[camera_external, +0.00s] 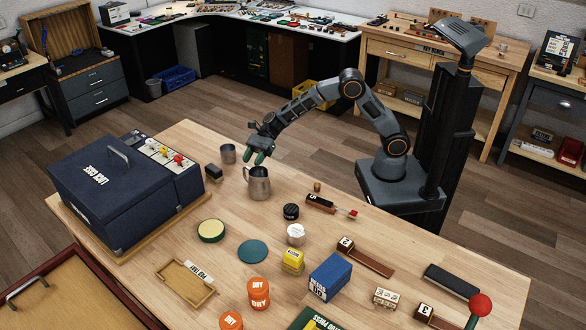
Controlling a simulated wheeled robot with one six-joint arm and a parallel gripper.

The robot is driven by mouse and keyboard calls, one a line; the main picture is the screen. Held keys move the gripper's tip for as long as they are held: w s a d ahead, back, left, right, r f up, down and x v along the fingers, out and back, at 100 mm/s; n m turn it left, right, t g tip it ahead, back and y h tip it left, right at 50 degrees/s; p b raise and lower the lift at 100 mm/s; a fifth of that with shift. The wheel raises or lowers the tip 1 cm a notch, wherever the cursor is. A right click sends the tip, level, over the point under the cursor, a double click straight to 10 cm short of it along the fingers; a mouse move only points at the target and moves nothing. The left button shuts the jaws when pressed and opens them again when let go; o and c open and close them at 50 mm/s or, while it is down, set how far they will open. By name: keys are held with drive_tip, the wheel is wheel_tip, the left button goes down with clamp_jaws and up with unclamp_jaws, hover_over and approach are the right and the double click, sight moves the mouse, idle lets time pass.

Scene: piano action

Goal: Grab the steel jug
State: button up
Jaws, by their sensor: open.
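The steel jug (259,187) stands upright on the wooden table, near its far edge, with its handle on the left side.
A small metal cup (228,153) stands left of the jug, with a dark block (213,172) nearby. A large blue case (110,190) fills the table's left. A black round item (291,212) and a handled tool (322,203) lie to the right. A green disc (253,252) lies in front.

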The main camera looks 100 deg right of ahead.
sight(244, 171)
drive_tip(key=shift+x, duration=3.2)
drive_tip(key=shift+d+f, duration=0.1)
drive_tip(key=shift+c, duration=0.4)
clamp_jaws()
